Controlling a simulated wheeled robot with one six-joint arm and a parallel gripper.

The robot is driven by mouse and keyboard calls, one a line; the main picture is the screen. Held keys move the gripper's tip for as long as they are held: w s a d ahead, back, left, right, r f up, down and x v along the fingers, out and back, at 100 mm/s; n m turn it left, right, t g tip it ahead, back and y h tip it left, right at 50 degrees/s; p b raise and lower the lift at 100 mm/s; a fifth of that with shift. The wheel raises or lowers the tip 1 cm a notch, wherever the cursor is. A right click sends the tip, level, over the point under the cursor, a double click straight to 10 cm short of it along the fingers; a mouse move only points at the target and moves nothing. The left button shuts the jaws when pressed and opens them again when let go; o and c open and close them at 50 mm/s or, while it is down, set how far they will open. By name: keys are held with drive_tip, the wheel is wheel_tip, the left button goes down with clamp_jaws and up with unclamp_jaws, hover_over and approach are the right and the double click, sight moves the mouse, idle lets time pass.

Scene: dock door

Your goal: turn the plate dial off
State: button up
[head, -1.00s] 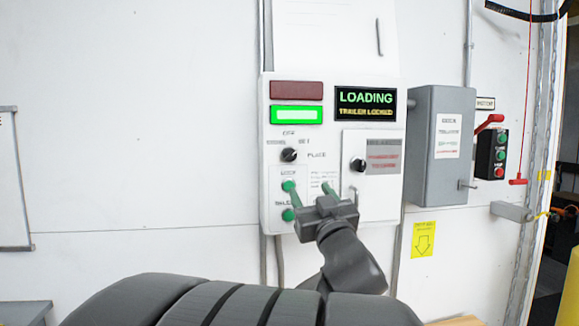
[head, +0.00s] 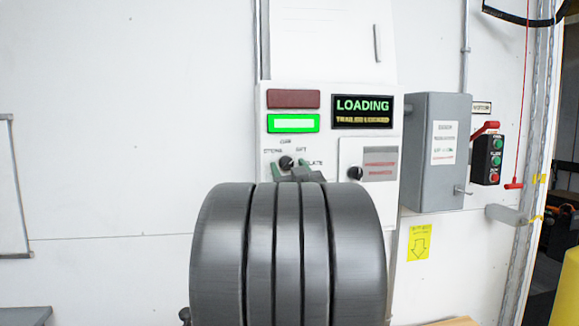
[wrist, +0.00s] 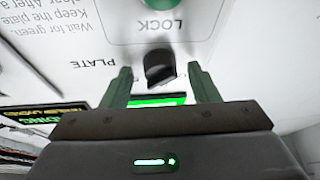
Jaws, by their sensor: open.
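The plate dial (head: 286,162) is a small black knob on the white control panel, below the lit green lamp. Small labels surround it; its exact pointer direction is hard to read. In the wrist view, upside down, the dial (wrist: 160,68) sits beside the printed word PLATE. My gripper (head: 292,170) is open, its green fingers just at the dial in the head view. In the wrist view my gripper (wrist: 160,72) has one finger on each side of the dial, with gaps and no visible contact. My arm hides the lower panel in the head view.
A second black knob (head: 355,172) is close by on the right. A green button marked LOCK (wrist: 160,3) lies near the dial. The lit sign (head: 362,111) reads LOADING. A grey box (head: 437,185) stands out from the wall at right.

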drive_tip(key=c, duration=1)
drive_tip(key=shift+o, duration=0.2)
